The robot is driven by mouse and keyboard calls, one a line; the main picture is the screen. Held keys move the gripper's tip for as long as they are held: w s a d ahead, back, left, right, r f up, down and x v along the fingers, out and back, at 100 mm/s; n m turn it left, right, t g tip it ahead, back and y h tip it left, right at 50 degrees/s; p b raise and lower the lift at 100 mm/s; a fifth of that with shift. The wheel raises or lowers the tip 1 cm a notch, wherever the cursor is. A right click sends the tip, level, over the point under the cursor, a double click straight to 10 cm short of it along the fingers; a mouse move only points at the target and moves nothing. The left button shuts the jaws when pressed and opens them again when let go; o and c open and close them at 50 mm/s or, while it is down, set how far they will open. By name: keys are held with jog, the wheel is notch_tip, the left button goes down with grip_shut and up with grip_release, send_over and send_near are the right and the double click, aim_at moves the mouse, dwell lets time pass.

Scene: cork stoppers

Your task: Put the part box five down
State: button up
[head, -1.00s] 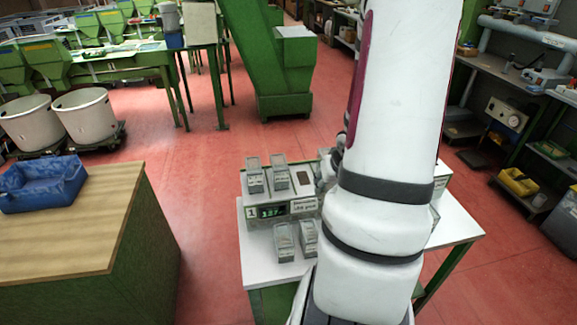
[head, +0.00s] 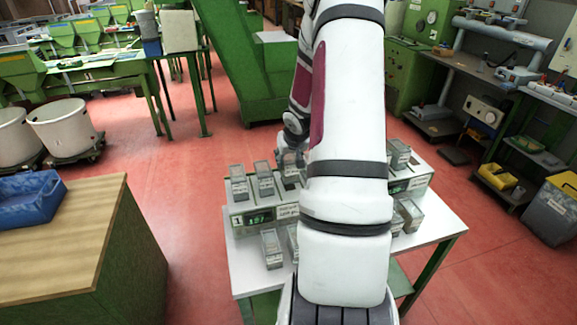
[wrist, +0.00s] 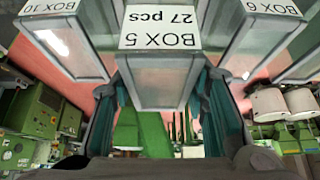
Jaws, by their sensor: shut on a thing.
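The part box five (wrist: 160,80) is a clear box with a white label reading "BOX 5, 27 pcs". In the wrist view it sits between the dark teal fingers of my gripper (wrist: 158,112), which are shut on it. In the head view my gripper (head: 291,156) is at the back row of the white bench, left of my arm. Box five shows there just under it (head: 290,174), in line with two other boxes. Whether its base touches the surface cannot be told.
Box 10 (wrist: 65,45) and box 6 (wrist: 258,42) flank box five closely in the wrist view. More boxes (head: 271,248) stand in front of the bench's green display (head: 257,219). My arm hides the bench's middle. A wooden-topped counter (head: 75,240) stands left.

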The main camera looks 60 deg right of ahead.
jog(key=shift+f+b, duration=0.3)
jog(key=shift+f, duration=1.3)
jog(key=shift+f, duration=0.1)
jog(key=o, duration=1.2)
